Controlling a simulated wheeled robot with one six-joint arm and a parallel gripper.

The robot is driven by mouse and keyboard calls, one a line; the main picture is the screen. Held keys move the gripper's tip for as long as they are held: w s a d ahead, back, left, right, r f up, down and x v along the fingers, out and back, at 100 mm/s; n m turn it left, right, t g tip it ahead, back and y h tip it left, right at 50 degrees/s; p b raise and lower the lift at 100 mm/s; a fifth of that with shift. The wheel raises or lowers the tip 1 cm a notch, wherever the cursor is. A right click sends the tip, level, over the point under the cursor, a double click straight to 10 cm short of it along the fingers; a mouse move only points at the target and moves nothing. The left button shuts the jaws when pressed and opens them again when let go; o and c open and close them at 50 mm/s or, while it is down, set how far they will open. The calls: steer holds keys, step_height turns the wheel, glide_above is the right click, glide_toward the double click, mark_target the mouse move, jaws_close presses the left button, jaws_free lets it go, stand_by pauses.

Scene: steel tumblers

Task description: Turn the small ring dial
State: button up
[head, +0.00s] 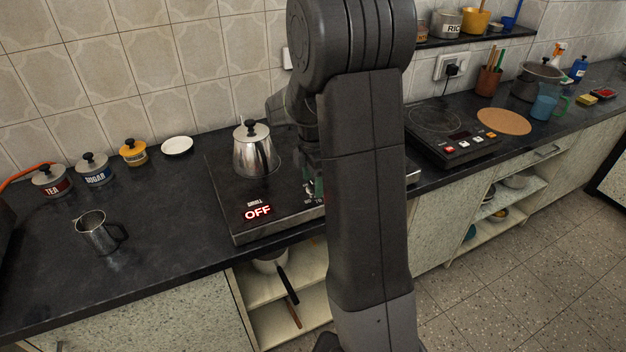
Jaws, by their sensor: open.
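The hot plate (224,193) has a black top and a steel front strip, with a lit red OFF display (257,213) under the label SMALL. Small markings show on the strip farther right, next to my arm. I cannot make out the small ring dial; my arm hides the right part of the strip. A steel kettle (256,155) with a black lid knob stands on the plate's left side. My gripper (314,184) is open, pointing down over the plate, right of the kettle. It is partly hidden by my arm, and its contact with the strip cannot be told.
A steel jug (98,233) stands on the counter at left. TEA (51,182), SUGAR (94,169) and yellow (133,152) canisters and a white saucer (177,145) line the wall. A second cooktop (452,137) is at right. The left counter front is mostly clear.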

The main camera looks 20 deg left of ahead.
steer(key=shift+f, duration=0.1)
steer(key=c, duration=1)
